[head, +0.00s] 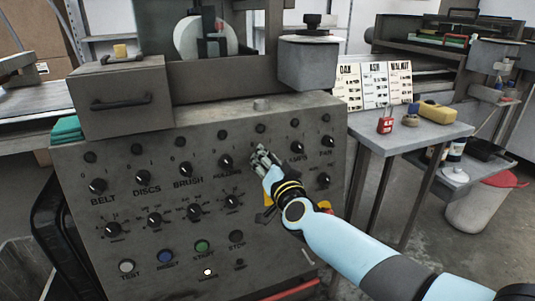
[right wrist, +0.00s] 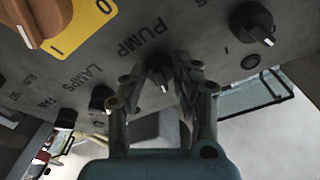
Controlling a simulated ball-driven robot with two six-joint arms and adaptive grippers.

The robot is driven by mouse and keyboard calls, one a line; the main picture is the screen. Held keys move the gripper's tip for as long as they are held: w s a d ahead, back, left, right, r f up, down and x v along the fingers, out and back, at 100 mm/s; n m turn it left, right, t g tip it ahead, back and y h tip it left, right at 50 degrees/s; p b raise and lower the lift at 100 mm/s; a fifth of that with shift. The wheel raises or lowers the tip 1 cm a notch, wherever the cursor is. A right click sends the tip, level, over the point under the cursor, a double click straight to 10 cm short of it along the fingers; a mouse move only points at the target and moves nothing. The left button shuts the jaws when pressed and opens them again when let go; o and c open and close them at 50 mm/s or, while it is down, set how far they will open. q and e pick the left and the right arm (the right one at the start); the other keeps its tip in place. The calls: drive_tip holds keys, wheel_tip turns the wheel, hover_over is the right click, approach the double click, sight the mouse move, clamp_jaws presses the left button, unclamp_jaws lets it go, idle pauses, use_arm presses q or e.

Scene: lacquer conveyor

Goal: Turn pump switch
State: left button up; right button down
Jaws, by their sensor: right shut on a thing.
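The pump switch (right wrist: 160,78) is a small black knob with a white pointer mark, beside the PUMP label on the grey control panel (head: 140,220). My right gripper (head: 261,156) is at the panel between the ROLLERS and LAMPS knobs, and it hides the pump switch in the head view. In the right wrist view its two fingers (right wrist: 163,72) are closed around the pump switch, one on each side. My left gripper is not in view.
The LAMPS knob (right wrist: 101,98) is close to the gripper. An orange rotary handle (right wrist: 36,18) on a yellow plate is also on the panel. A side table (head: 440,128) with a red padlock (head: 386,124) stands to the right.

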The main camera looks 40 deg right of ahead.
drive_tip(key=shift+a+m+g+h+p, duration=0.1)
drive_tip(key=shift+m+g+h+p, duration=0.35)
drive_tip(key=shift+m, duration=0.95)
drive_tip(key=c, duration=1)
unclamp_jaws()
drive_tip(key=v, duration=1.2)
drive_tip(key=shift+f, duration=0.25)
